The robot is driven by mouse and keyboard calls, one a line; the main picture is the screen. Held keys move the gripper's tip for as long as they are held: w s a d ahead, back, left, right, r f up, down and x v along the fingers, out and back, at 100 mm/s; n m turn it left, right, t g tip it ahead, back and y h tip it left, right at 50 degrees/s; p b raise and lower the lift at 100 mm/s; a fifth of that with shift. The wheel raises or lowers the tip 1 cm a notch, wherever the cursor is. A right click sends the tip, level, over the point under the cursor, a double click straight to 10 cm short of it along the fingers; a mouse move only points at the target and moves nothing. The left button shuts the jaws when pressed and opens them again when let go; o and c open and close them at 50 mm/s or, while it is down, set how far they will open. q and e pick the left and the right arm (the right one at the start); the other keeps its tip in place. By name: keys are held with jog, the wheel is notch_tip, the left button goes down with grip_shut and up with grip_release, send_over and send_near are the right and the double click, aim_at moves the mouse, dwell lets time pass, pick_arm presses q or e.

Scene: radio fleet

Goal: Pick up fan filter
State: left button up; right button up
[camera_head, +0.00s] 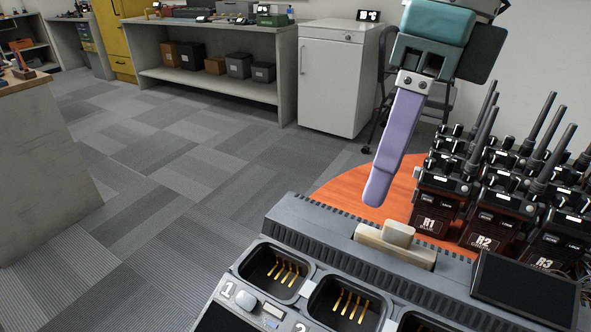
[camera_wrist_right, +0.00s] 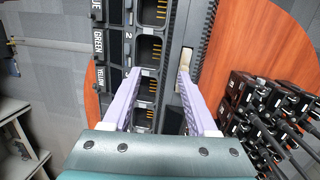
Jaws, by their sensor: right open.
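The fan filter appears to be the small beige piece with a raised grip (camera_head: 397,243), seated on the ridged back edge of the grey charger (camera_head: 300,222). In the right wrist view the beige piece (camera_wrist_right: 187,62) lies just past the tip of the right-hand finger, which partly covers it. My right gripper (camera_head: 377,194) is above and behind the filter in the head view, with lavender fingers pointing down; only one finger shows clearly there. In the wrist view both fingers (camera_wrist_right: 158,80) are apart with nothing between them. My left gripper is not in view.
Several radios with upright antennas (camera_head: 440,190) stand close by at the right on an orange round surface (camera_head: 345,188). A dark screen (camera_head: 525,290) sits on the charger's right. Empty charging bays (camera_head: 275,270) line the front. Carpeted floor is open at left.

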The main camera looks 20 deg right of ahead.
aim_at(400, 226)
jog(key=shift+h, duration=0.9)
jog(key=d, duration=0.1)
jog(key=d+f, duration=0.1)
jog(key=w+d, duration=0.1)
jog(key=shift+d+f+b, duration=0.25)
jog(key=shift+f+b, duration=0.05)
jog(key=shift+f, duration=0.05)
notch_tip(400, 226, down, 3)
jog(key=shift+d+f, duration=0.1)
jog(key=shift+f, duration=0.1)
jog(key=f, duration=0.5)
jog(key=shift+d+f, duration=0.3)
jog(key=shift+f, duration=0.1)
grip_shut()
